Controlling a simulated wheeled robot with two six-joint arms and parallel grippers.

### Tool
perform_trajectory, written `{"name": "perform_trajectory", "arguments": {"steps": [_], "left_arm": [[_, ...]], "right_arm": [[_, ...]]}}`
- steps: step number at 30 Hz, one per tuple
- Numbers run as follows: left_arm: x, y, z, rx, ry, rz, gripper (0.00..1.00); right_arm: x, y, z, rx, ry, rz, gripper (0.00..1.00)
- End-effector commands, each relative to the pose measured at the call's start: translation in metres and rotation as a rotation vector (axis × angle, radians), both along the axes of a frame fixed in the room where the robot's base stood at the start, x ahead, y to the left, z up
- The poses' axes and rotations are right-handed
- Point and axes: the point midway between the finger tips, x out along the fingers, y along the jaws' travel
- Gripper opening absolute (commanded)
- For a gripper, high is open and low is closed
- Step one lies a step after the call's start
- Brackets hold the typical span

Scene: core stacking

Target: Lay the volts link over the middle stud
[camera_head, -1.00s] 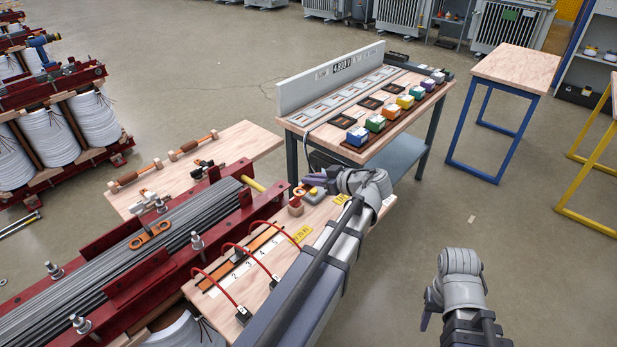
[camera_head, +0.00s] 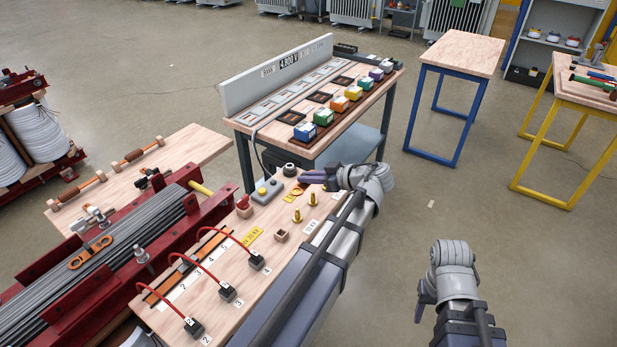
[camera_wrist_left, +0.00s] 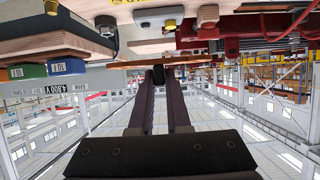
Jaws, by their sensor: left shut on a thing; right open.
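My left gripper (camera_head: 305,181) is shut on a small orange link (camera_head: 296,191) above the far end of the wooden board. In the left wrist view, the link (camera_wrist_left: 150,64) shows edge-on as a thin strip across the fingertips (camera_wrist_left: 160,75). Two upright brass studs (camera_head: 297,215) and (camera_head: 313,198) stand on the board near the link. Any other stud is hidden by the gripper or link, so I cannot tell which is the middle one. My right gripper (camera_head: 424,305) is open and empty over the floor, its fingers partly hidden.
A small wooden block with red (camera_head: 243,205), an open wooden cup (camera_head: 281,236) and a grey button box (camera_head: 266,190) stand on the board. Red-lead plugs (camera_head: 228,292) line its front. Another orange link (camera_head: 90,252) lies on the core at left. A bench with coloured blocks (camera_head: 323,117) stands behind.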

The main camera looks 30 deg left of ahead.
Motion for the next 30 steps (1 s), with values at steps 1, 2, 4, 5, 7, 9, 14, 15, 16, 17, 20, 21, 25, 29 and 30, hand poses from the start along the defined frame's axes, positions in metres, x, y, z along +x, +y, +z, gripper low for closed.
{"name": "perform_trajectory", "arguments": {"steps": [1, 2, 4, 5, 7, 9, 14, 15, 16, 17, 20, 21, 25, 29, 30], "left_arm": [[0.000, 0.000, -0.002, 0.000, 0.000, 0.000, 0.00], [0.000, 0.000, -0.003, 0.000, 0.000, 0.000, 0.00], [0.000, 0.000, -0.006, 0.000, 0.000, 0.000, 0.00], [0.000, 0.000, -0.008, 0.000, 0.000, 0.000, 0.00], [0.000, 0.000, -0.012, 0.000, 0.000, 0.000, 0.00], [0.000, 0.000, -0.017, 0.000, 0.000, 0.000, 0.00], [0.000, 0.000, -0.032, 0.000, 0.000, 0.000, 0.00], [0.000, 0.000, -0.036, 0.000, 0.000, 0.000, 0.00], [0.000, 0.000, -0.039, 0.000, 0.000, 0.000, 0.00], [0.000, 0.000, -0.041, 0.000, 0.000, 0.000, 0.00], [0.000, 0.000, -0.050, 0.000, 0.000, 0.000, 0.00], [0.000, 0.000, -0.052, 0.000, 0.000, 0.000, 0.00], [0.000, 0.000, -0.057, 0.000, 0.000, 0.000, 0.00], [0.000, 0.000, -0.058, 0.000, 0.000, 0.000, 0.00], [0.000, 0.000, -0.058, 0.000, 0.000, 0.000, 0.00]], "right_arm": [[0.000, 0.000, -0.002, 0.000, 0.000, 0.000, 0.50], [0.000, 0.000, -0.003, 0.000, 0.000, 0.000, 0.50], [0.000, 0.000, -0.006, 0.000, 0.000, 0.000, 0.50], [0.000, 0.000, -0.008, 0.000, 0.000, 0.000, 0.50], [0.000, 0.000, -0.012, 0.000, 0.000, 0.000, 0.50], [0.000, 0.000, -0.017, 0.000, 0.000, 0.000, 0.50], [0.000, 0.000, -0.032, 0.000, 0.000, 0.000, 0.50], [0.000, 0.000, -0.036, 0.000, 0.000, 0.000, 0.50], [0.000, 0.000, -0.039, 0.000, 0.000, 0.000, 0.50], [0.000, 0.000, -0.041, 0.000, 0.000, 0.000, 0.50], [0.000, 0.000, -0.050, 0.000, 0.000, 0.000, 0.50], [0.000, 0.000, -0.052, 0.000, 0.000, 0.000, 0.50], [0.000, 0.000, -0.058, 0.000, 0.000, 0.000, 0.50], [0.000, 0.000, -0.058, 0.000, 0.000, 0.000, 0.50], [0.000, 0.000, -0.058, 0.000, 0.000, 0.000, 0.50]]}}
